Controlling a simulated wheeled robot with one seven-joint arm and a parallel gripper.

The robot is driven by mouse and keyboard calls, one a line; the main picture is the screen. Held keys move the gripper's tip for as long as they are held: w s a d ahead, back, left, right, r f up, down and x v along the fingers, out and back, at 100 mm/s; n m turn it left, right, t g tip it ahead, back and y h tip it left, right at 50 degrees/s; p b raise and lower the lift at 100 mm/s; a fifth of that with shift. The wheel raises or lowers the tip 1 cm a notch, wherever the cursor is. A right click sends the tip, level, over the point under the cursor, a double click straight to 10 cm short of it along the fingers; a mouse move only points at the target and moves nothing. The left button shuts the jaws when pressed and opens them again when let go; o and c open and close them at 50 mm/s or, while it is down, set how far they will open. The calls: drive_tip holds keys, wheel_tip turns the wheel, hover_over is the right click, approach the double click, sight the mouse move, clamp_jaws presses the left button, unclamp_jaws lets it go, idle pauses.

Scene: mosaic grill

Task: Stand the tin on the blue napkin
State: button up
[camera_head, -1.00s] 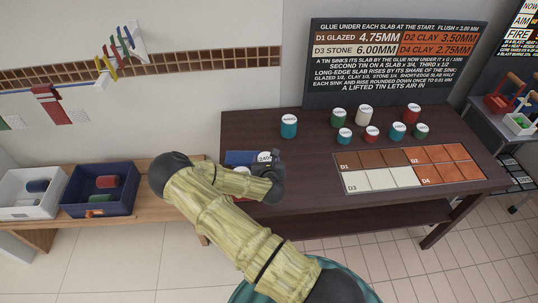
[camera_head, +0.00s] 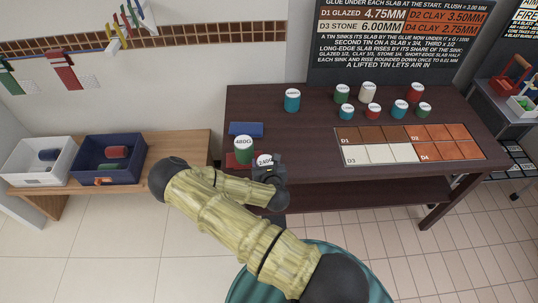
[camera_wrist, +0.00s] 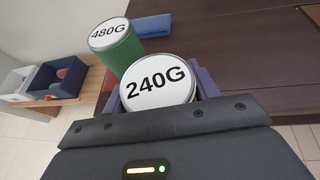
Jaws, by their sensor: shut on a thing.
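A tin with a white 240G lid (camera_head: 264,160) is held in my gripper (camera_head: 265,165), near the table's front left edge. The same tin shows in the wrist view (camera_wrist: 157,86) between the purple fingers; its body is mostly hidden. The blue napkin (camera_head: 246,129) lies bare at the table's left end, beyond the tin. It also shows at the top of the wrist view (camera_wrist: 153,25). A green 480G tin (camera_head: 244,153) stands between my held tin and the blue napkin, by a red napkin (camera_head: 235,160). It is close on the left in the wrist view (camera_wrist: 119,50).
A teal tin (camera_head: 292,103) stands right of the blue napkin. Several other tins stand further right, behind the slab panel (camera_head: 410,143). A signboard (camera_head: 400,40) rises at the back. A low bench at left bears a white box (camera_head: 35,170) and a navy box (camera_head: 105,178).

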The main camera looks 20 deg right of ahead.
drive_tip(key=s+a+f+n+y+b, duration=0.1)
drive_tip(key=s+a+f+b, duration=0.3)
drive_tip(key=f, duration=0.4)
drive_tip(key=shift+s+a+n+y+b, duration=0.25)
drive_tip(key=shift+s+n+y+b, duration=0.2)
drive_tip(key=shift+s+b, duration=0.35)
drive_tip(key=shift+d+f, duration=0.1)
